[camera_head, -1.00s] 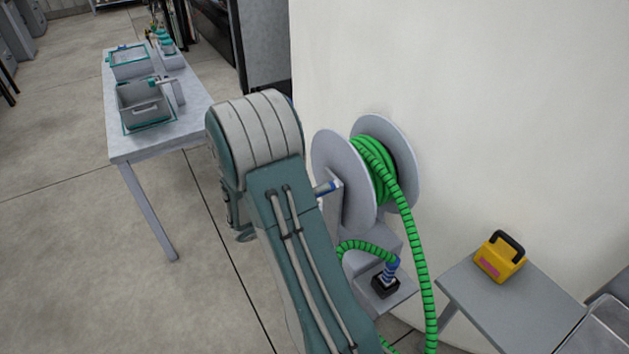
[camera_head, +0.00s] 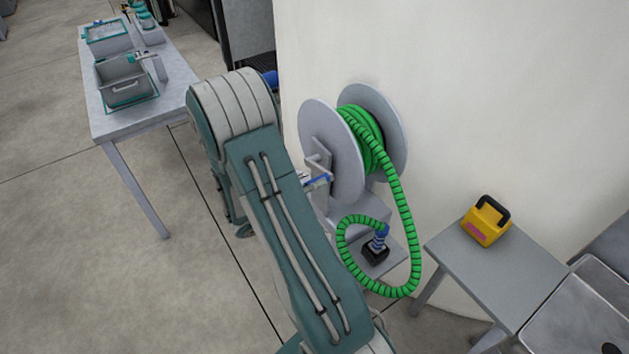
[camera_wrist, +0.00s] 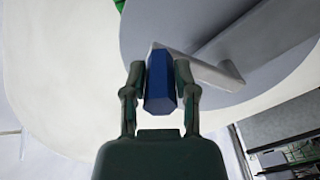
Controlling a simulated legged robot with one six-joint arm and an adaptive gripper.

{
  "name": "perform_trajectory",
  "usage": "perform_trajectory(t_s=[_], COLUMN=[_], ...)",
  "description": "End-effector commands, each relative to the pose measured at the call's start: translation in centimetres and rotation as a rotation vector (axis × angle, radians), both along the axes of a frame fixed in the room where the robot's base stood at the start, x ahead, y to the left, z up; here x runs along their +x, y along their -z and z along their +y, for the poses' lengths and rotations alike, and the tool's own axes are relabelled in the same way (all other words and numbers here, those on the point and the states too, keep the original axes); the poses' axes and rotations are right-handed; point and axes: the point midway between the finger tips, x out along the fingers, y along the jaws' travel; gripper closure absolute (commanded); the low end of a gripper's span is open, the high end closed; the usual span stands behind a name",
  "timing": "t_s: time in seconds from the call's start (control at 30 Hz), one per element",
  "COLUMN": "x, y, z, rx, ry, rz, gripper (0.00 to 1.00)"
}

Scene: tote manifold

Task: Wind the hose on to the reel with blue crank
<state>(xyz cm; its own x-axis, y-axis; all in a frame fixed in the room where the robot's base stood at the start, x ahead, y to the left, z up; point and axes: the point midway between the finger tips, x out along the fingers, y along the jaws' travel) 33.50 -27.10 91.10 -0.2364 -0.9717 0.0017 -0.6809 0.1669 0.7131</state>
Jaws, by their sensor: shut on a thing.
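The hose reel (camera_head: 312,128) has two grey discs and stands by the white wall. The green hose (camera_head: 408,220) is wrapped on its drum, hangs down in one loop and curls up to a blue-collared end (camera_head: 380,240) at a black block (camera_head: 374,254). The crank's blue handle (camera_head: 318,181) shows just right of my arm in the head view. In the wrist view my gripper (camera_wrist: 160,78) is shut on the blue handle (camera_wrist: 159,85), one finger on each side. The grey crank arm (camera_wrist: 205,68) runs off to the right.
A table (camera_head: 100,122) with grey bins (camera_head: 125,80) stands at the left. At the right a small grey table (camera_head: 500,275) holds a yellow box with a black handle (camera_head: 486,222). A metal tray (camera_head: 585,320) is at the lower right. Floor between is clear.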

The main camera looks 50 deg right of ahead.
Motion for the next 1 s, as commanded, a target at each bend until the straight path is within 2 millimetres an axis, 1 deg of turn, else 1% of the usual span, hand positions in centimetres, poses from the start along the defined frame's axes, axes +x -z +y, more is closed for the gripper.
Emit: perform_trajectory(t_s=[0.03, 0.37, 0.4, 0.43, 0.47, 0.83, 0.93, 1.0], x=[0.2, 0.3, 0.3, 0.3, 0.3, 0.2, 0.4, 0.7], y=[0.1, 0.1, 0.1, 0.1, 0.1, 0.0, 0.0, 0.0], z=[0.0, -0.1, -0.1, -0.1, -0.1, 0.2, 0.9, 1.9], rx=[0.003, 0.003, 0.003, 0.003, 0.003, 0.0, 0.0, -0.001], ry=[-0.008, -0.01, -0.01, -0.009, -0.009, -0.005, -0.006, -0.008], rz=[-0.003, -0.004, -0.004, -0.004, -0.003, -0.002, -0.002, -0.001], gripper=[1.0, 1.0, 0.45, 0.32, 0.29, 0.29, 0.29, 0.29])
